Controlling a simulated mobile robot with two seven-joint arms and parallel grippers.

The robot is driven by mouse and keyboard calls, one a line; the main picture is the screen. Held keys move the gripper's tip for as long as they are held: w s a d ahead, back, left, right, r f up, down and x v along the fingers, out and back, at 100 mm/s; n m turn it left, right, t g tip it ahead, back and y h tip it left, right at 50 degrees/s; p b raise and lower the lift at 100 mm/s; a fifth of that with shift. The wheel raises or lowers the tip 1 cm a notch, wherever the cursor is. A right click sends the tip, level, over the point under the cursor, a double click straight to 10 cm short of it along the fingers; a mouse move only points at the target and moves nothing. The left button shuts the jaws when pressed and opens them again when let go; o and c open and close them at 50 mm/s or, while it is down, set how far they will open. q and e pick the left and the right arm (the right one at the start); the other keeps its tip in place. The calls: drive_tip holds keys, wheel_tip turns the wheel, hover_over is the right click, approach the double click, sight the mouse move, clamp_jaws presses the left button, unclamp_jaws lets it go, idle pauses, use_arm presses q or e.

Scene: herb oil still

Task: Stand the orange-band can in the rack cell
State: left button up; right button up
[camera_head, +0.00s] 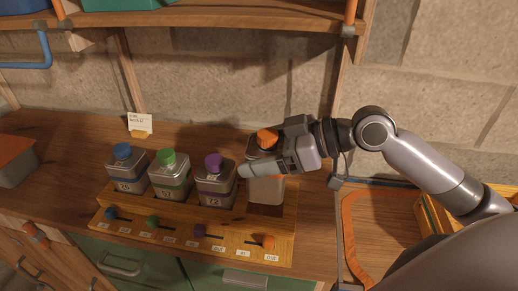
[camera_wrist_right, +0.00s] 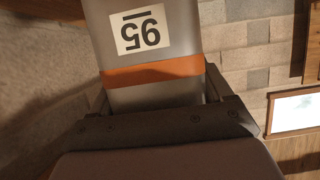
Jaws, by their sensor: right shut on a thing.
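The orange-band can (camera_head: 266,190) is a grey square can with an orange cap, upright at the right end of the wooden rack (camera_head: 180,238). Its orange band (camera_wrist_right: 155,71) and an upside-down number label show in the right wrist view. My right gripper (camera_head: 262,158) is shut on this can near its upper part, coming from the right. The can's lower part is over or in the rightmost rack cell; I cannot tell whether its base rests. One finger partly hides the can in the head view. My left gripper is not in view.
Blue-capped (camera_head: 126,168), green-capped (camera_head: 170,177) and purple-capped (camera_head: 216,184) cans stand left of the held can, the purple one close to my finger. Coloured knobs and labels line the rack front. A card (camera_head: 140,123) stands behind. A shelf (camera_head: 215,17) is above.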

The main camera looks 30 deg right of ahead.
sight(281, 177)
drive_tip(key=shift+f+b, duration=1.25)
drive_tip(key=shift+f, duration=0.25)
drive_tip(key=shift+w+f+b, duration=0.1)
drive_tip(key=shift+f+b, duration=0.95)
drive_tip(key=shift+f, duration=0.7)
drive_tip(key=shift+f, duration=0.2)
drive_tip(key=o, duration=1.4)
drive_tip(key=shift+f, duration=0.15)
drive_tip(key=shift+b+v, duration=0.7)
drive_tip(key=shift+v, duration=1.55)
drive_tip(key=shift+s+d+r, duration=0.3)
drive_tip(key=shift+s+d, duration=0.1)
drive_tip(key=shift+d, duration=0.1)
drive_tip(key=shift+s+d+r, duration=0.35)
drive_tip(key=shift+s+d, duration=0.05)
drive_tip(key=shift+d, duration=0.1)
